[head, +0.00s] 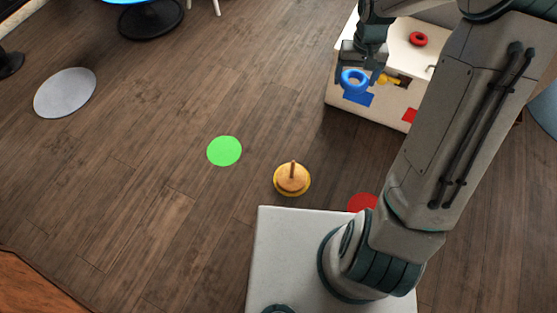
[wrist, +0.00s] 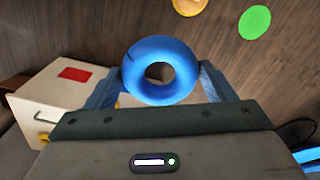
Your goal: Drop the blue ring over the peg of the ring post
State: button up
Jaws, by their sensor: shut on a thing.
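The blue ring (head: 354,80) is held in my gripper (head: 362,72) at the upper right of the head view, in front of the white cabinet. In the wrist view the ring (wrist: 160,71) sits between the two fingers of my gripper (wrist: 160,80), its hole showing. The ring post (head: 292,178) stands on the floor near the middle of the head view, its wooden peg upright on a round base with nothing over it. The gripper and ring are well apart from the post. A round edge of what seems the post (wrist: 189,6) shows at the top of the wrist view.
A red ring (head: 418,39) lies on the white cabinet (head: 342,95). A green disc (head: 224,151), a red disc (head: 363,203) and a grey disc (head: 65,93) lie on the wooden floor. Floor between the cabinet and the post is clear.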

jog(key=s+a+f+n+b, duration=0.1)
jog(key=a+f+n+b, duration=0.2)
jog(key=f+n, duration=0.6)
jog(key=s+a+f+n+b, duration=0.1)
jog(key=a+f+n+b, duration=0.3)
jog(key=f+n, duration=0.5)
jog(key=s+a+f+n+b, duration=0.2)
jog(key=a+f+n, duration=0.5)
jog(key=f, duration=1.1)
jog(key=shift+a+n+b, duration=0.1)
jog(key=shift+n+b, duration=0.6)
jog(key=shift+n, duration=0.8)
jog(key=shift+w, duration=0.1)
jog(key=shift+f+b, duration=3.1)
jog(key=shift+f, duration=1.45)
jog(key=o, duration=1)
notch_tip(320, 180, up, 14)
jog(key=p, duration=0.6)
jog(key=shift+f, duration=0.1)
